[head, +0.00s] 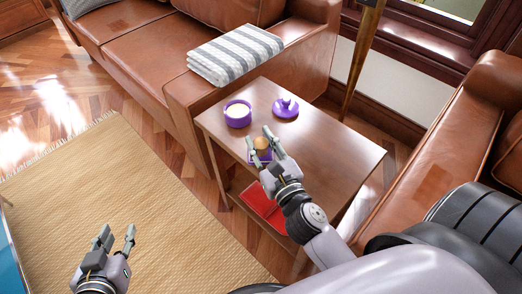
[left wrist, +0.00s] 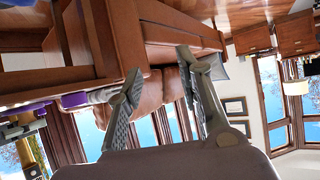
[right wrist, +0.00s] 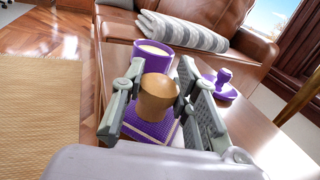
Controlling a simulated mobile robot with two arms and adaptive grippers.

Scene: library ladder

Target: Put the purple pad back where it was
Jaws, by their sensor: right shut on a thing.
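The purple pad (head: 252,158) is at the front edge of the small wooden side table (head: 320,140). It also shows in the right wrist view (right wrist: 152,127), with a rounded tan knob (right wrist: 158,97) standing over its middle. I cannot tell whether the pad touches the tabletop. My left gripper (head: 117,236) is open and empty above the woven rug, far from the table.
A purple pot (head: 238,114) with pale contents and a purple lid (head: 285,108) stand behind the pad. A red thing (head: 262,207) lies on the lower shelf. A striped blanket (head: 236,54) rests on the brown sofa arm. The table's right part is clear.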

